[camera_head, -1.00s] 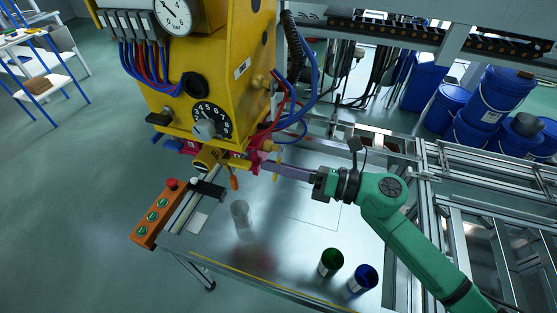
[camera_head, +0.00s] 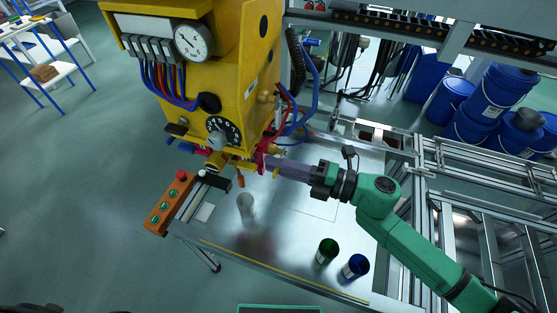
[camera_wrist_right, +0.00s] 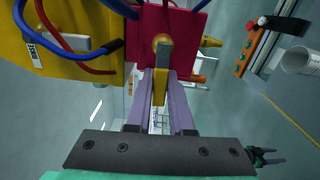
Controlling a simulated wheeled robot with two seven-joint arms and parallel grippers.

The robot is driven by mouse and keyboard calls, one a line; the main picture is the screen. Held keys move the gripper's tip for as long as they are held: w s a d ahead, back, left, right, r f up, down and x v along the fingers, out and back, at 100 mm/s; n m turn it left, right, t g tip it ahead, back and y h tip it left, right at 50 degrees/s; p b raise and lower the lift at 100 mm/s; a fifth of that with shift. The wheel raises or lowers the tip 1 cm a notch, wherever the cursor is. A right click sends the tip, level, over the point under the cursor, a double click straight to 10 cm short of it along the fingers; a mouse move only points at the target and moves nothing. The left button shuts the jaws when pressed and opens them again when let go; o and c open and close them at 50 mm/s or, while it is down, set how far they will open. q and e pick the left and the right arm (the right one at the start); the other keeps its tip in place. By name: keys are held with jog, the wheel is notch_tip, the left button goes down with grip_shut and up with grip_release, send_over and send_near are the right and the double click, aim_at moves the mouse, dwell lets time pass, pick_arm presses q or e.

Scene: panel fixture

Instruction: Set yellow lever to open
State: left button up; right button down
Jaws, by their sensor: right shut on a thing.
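The yellow lever (camera_wrist_right: 160,85) shows in the right wrist view, standing out from a round hub on a red valve body (camera_wrist_right: 172,30). My right gripper (camera_wrist_right: 165,95) has its two purple fingers on either side of the lever and is shut on it. In the head view, my right gripper (camera_head: 267,163) reaches in from the right to the red valve on the lower side of the yellow panel box (camera_head: 220,80). The lever is mostly hidden there by the fingers.
An orange button box (camera_head: 172,204) stands at the table's left end. A grey cup (camera_head: 246,206), a green cup (camera_head: 327,251) and a blue cup (camera_head: 355,266) stand on the metal table (camera_head: 290,225). Hoses (camera_head: 302,110) hang beside the panel box.

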jog(key=shift+r+m, duration=0.15)
jog(key=shift+m, duration=0.25)
jog(key=c, duration=0.8)
grip_release()
jog(key=b+v, duration=0.4)
jog(key=v, duration=1)
jog(key=shift+d, duration=0.3)
